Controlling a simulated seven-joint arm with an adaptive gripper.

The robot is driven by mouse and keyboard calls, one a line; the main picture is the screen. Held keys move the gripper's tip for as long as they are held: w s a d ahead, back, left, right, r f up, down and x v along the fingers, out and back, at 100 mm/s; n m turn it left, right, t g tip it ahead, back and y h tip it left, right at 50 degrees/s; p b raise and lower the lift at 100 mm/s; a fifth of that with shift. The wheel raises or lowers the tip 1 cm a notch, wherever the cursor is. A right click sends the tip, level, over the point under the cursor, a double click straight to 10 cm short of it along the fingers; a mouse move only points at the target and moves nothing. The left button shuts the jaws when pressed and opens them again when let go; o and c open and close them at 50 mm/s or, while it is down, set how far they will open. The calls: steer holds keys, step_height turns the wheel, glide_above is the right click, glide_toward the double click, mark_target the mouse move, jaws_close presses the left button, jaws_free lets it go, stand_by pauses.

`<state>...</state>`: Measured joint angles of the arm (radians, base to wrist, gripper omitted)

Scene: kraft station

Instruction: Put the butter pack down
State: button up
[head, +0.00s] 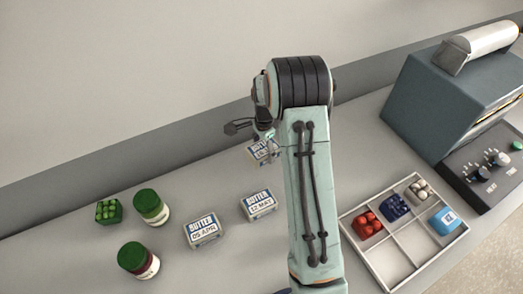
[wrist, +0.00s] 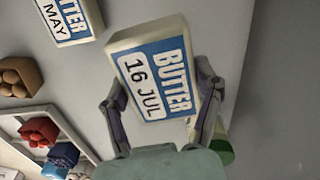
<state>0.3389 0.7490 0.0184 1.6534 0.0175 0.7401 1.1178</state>
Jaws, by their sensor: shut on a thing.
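My gripper (wrist: 160,95) is shut on a butter pack (wrist: 147,78), a pale block with a blue and white label reading BUTTER 16 JUL. One finger is at each side of it. In the head view this butter pack (head: 261,151) shows under my gripper (head: 264,137), towards the back of the counter, partly covered by my arm. I cannot tell whether it touches the counter. A 12 MAY butter pack (head: 258,205) lies nearer the front and also shows cropped in the wrist view (wrist: 70,18). A 05 APR butter pack (head: 203,231) lies left of it.
Two green-lidded jars (head: 151,207) (head: 137,261) and a green punnet (head: 109,210) stand at left. A divided white tray (head: 376,252) with several small items is at right, before a grey-blue machine (head: 437,103). A brown bumpy item (wrist: 18,77) shows in the wrist view.

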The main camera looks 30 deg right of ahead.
steer(key=s+r+m, duration=0.1)
steer(key=s+r, duration=0.2)
steer(key=s, duration=0.7)
steer(key=s+r, duration=0.2)
steer(key=s, duration=0.9)
steer(key=w+d+f, duration=0.6)
steer(key=w, duration=0.1)
steer(key=w+d+f, duration=0.2)
steer(key=w+d, duration=0.1)
steer(key=shift+w+f, duration=0.15)
steer(key=shift+f, duration=0.25)
steer(key=shift+w+d+f, duration=0.1)
steer(key=shift+w+f, duration=0.1)
steer(key=shift+f, duration=0.05)
steer(key=shift+w+d+f, duration=0.1)
steer(key=shift+f, duration=1.55)
steer(key=shift+f, duration=0.1)
